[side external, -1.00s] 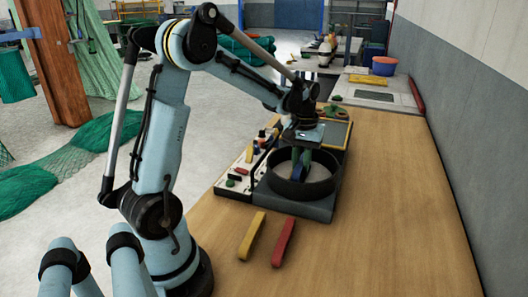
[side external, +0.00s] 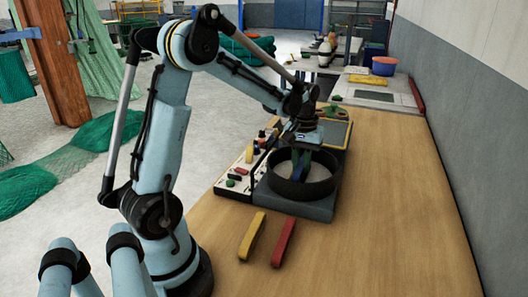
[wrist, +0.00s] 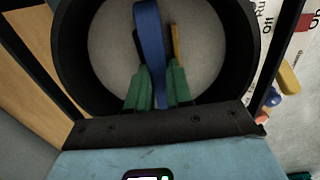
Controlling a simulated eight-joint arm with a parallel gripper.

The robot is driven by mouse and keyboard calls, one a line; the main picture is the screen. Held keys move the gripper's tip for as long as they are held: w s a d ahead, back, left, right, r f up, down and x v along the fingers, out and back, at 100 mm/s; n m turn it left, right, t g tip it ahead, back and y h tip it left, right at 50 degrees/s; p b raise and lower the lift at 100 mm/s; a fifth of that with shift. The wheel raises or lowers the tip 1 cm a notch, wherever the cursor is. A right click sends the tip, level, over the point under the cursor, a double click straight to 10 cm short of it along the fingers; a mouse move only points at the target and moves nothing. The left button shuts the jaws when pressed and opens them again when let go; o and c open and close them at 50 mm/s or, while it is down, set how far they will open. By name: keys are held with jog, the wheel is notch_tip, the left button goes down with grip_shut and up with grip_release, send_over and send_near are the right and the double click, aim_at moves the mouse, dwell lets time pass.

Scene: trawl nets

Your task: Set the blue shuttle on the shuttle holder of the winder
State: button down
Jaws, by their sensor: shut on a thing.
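The blue shuttle (wrist: 149,40) is held between the green fingers of my gripper (wrist: 156,92). In the side view my gripper (side external: 303,156) points down into the black round rim (side external: 272,181) of the winder, and the shuttle (side external: 299,173) shows as a small blue piece inside it. In the wrist view the shuttle extends over the pale disc (wrist: 112,35) inside the rim. A thin ochre piece (wrist: 176,42) shows just right of the shuttle; I cannot tell whether they touch. I cannot make out the shuttle holder for certain, nor whether the shuttle rests on anything.
A yellow shuttle (side external: 252,236) and a red shuttle (side external: 283,242) lie on the wooden table before the winder. A white control panel (side external: 236,180) with coloured knobs is left of the rim. The table's right side (side external: 400,200) is clear.

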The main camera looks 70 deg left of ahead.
jog(key=c, duration=0.9)
grip_release()
jog(key=shift+c, duration=0.2)
jog(key=shift+r, duration=0.1)
notch_tip(320, 180, up, 12)
jog(key=s+d+f+m+t, duration=0.2)
jog(key=s+d+m+t, duration=0.1)
jog(key=d, duration=0.5)
jog(key=s+d+f+m+t, duration=0.3)
jog(key=s+d+m, duration=0.3)
jog(key=d, duration=0.2)
jog(key=shift+d+t, duration=0.25)
jog(key=shift+t, duration=0.35)
